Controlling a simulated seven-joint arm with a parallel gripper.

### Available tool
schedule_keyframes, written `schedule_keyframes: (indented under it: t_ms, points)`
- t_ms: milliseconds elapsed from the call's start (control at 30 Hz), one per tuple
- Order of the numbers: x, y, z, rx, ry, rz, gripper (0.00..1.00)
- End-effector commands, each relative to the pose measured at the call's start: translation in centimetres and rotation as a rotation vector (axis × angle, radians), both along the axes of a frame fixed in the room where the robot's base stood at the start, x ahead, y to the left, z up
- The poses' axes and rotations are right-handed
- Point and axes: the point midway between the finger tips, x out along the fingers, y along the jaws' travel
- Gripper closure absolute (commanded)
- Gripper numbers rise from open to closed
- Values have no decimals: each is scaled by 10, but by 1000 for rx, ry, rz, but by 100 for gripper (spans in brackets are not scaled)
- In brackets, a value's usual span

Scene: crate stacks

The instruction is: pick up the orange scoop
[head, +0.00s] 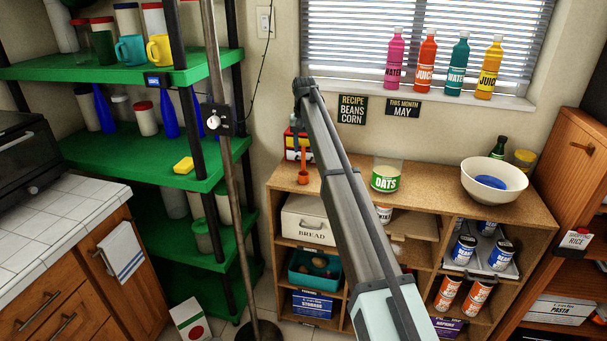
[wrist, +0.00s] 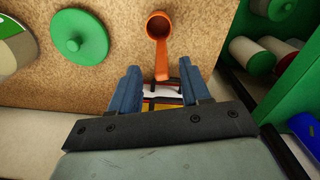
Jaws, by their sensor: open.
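In the head view the scoop (head: 303,177) is at the cabinet's left end. My gripper (wrist: 159,74) is open, with two blue fingers either side of the handle's line. I cannot tell the height of the fingers above the handle. In the head view my arm's end is above the scoop, and the fingers are hard to make out.
A red, white and yellow box stack (head: 291,143) stands close behind the scoop. A round green lid (wrist: 80,36) lies left of it in the wrist view, near the oats can (head: 385,180). Green shelves (head: 213,165) and a metal pole stand to the left. A white bowl (head: 482,190) is far right.

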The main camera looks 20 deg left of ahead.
Motion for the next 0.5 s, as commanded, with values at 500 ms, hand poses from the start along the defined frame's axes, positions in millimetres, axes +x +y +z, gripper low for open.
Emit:
schedule_keyframes:
  t_ms: [500]
  points:
    - [-4,1,-50,0,-1,0,53]
